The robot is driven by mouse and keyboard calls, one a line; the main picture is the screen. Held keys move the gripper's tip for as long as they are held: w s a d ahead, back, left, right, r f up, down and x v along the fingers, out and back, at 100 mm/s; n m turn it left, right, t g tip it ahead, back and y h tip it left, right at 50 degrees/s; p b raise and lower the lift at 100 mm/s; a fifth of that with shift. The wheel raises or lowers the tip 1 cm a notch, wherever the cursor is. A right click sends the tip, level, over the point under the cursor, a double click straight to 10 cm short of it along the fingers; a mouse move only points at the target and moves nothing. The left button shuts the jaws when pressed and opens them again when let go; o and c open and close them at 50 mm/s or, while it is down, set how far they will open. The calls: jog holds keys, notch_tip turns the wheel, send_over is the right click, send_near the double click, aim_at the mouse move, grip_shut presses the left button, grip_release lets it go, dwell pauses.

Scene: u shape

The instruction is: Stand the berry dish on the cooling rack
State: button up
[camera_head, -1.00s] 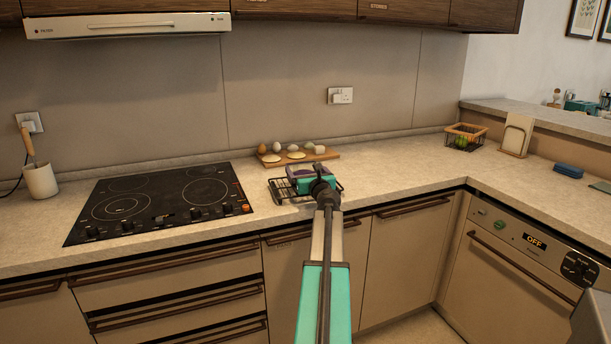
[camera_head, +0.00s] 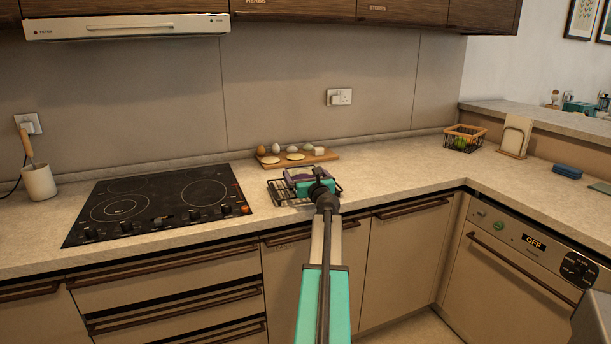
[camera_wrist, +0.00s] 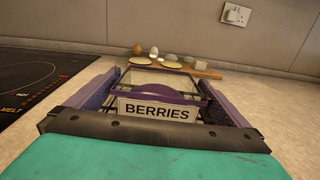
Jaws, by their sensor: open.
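The berry dish (camera_wrist: 160,95) is purple, with a white label reading BERRIES facing the wrist camera. It sits upright on the dark wire cooling rack (camera_head: 279,190), as far as the views show. In the head view the dish (camera_head: 298,174) is partly hidden behind my gripper (camera_head: 305,180). In the wrist view my gripper (camera_wrist: 160,80) is open, with one finger on each side of the dish. Whether the fingers touch the dish cannot be told. The dish's underside and much of the rack are hidden.
A black hob (camera_head: 160,205) lies left of the rack. A wooden board (camera_head: 298,157) with eggs and pale rounds is behind it. A wire basket (camera_head: 462,140) stands farther right. The counter right of the rack is clear. A wall socket (camera_head: 339,97) is above.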

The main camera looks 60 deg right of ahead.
jog(key=shift+v, duration=6)
jog(key=shift+r, duration=0.1)
